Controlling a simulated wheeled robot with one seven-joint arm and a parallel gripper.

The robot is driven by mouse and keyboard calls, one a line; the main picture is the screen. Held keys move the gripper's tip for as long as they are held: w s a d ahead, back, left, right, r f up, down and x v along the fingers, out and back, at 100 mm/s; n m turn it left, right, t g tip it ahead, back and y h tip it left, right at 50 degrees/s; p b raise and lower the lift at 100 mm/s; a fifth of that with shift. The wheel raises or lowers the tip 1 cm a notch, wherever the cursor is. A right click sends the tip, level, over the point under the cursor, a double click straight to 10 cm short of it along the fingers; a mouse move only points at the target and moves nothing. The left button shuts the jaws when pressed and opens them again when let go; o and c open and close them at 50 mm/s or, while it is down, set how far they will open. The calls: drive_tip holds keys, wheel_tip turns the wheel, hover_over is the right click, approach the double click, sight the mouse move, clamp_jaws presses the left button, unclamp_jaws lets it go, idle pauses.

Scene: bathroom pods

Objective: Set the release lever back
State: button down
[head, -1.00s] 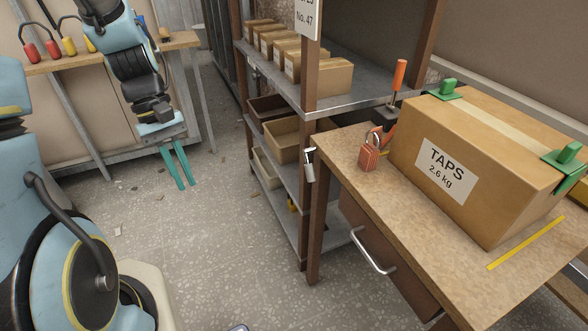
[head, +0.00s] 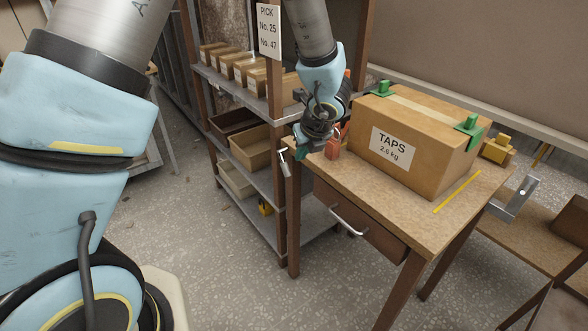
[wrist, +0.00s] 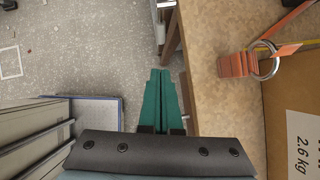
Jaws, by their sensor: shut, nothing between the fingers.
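The lever with an orange handle, seen upright at the table's back edge a second ago, is now mostly hidden behind my arm in the head view. Only a bit of orange-red (head: 347,74) shows there, and I cannot tell the lever's position. My gripper (wrist: 160,74) has teal fingers, shut and empty, just left of the table edge in the wrist view. It appears apart from the padlock.
A cardboard TAPS box (head: 415,140) with green clamps stands on the wooden table (head: 455,222). A shelf rack (head: 285,215) with boxes and bins stands left of it. A yellow block (head: 497,150) and a grey bracket (head: 515,200) are at the right. Floor in front is open.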

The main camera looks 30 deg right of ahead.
approach(287, 172)
wheel_tip(287, 172, down, 3)
drive_tip(key=shift+w+d+f+p, duration=0.1)
drive_tip(key=shift+w+f+p, duration=0.65)
drive_tip(key=shift+w, duration=0.4)
drive_tip(key=shift+w+f, duration=0.45)
drive_tip(key=shift+f, duration=0.05)
